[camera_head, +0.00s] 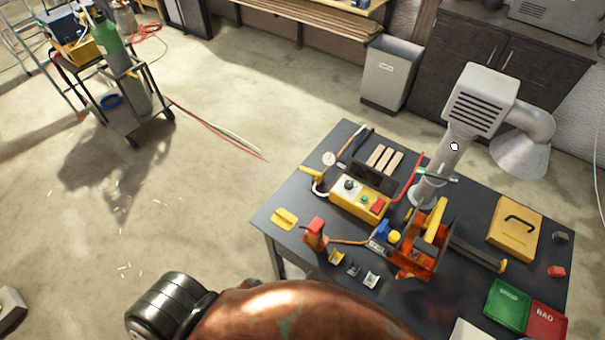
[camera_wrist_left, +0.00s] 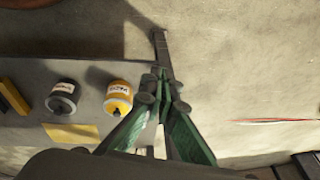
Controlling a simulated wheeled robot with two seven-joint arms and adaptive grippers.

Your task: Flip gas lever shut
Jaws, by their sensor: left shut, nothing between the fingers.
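I cannot make out the gas lever for certain in either view. In the head view a green gas cylinder (camera_head: 108,45) stands on a wheeled cart at the upper left; its top is too small to read. On the dark workbench (camera_head: 290,225), a small yellow handle (camera_head: 311,174) lies near a round gauge (camera_head: 328,158); I cannot tell whether it is the lever. In the left wrist view my left gripper (camera_wrist_left: 163,75) is shut and empty, its green fingers meeting at the tips over a pale grey surface. My right gripper is not in view.
Floor between cart and bench is mostly clear, with hoses.

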